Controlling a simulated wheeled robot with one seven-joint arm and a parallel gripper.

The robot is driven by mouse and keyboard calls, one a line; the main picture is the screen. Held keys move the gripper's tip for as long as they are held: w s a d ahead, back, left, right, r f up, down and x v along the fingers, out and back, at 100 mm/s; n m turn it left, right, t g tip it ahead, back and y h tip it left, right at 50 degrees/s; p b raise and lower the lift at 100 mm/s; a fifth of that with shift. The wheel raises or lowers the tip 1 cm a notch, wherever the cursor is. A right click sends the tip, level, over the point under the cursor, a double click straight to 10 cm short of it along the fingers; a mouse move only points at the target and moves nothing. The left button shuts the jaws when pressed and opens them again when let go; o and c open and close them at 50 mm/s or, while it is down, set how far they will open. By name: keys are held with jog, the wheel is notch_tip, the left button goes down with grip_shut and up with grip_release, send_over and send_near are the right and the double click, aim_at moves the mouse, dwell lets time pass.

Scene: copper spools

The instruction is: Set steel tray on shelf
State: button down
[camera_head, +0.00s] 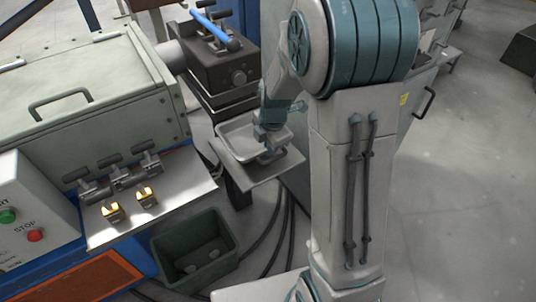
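The steel tray (237,146) is a shallow, light grey rectangular tray. It sits on or just above a small grey shelf (261,174) at the middle of the head view; I cannot tell whether it touches. My gripper (271,150) is at the tray's right side, pointing down, with its fingers at the tray's near right rim. The fingers are small and partly merge with the tray, so their opening is unclear. My arm hides part of the area right of the tray.
A dark green bin (196,250) stands on the floor below the shelf. A dark block with a blue-handled tool (213,29) stands behind.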

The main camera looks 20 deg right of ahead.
jog(key=shift+w+f, duration=0.35)
jog(key=shift+w, duration=0.2)
jog(key=shift+f+b, duration=0.3)
jog(key=shift+f, duration=1.65)
jog(key=shift+f, duration=0.15)
jog(key=c, duration=1.7)
grip_release()
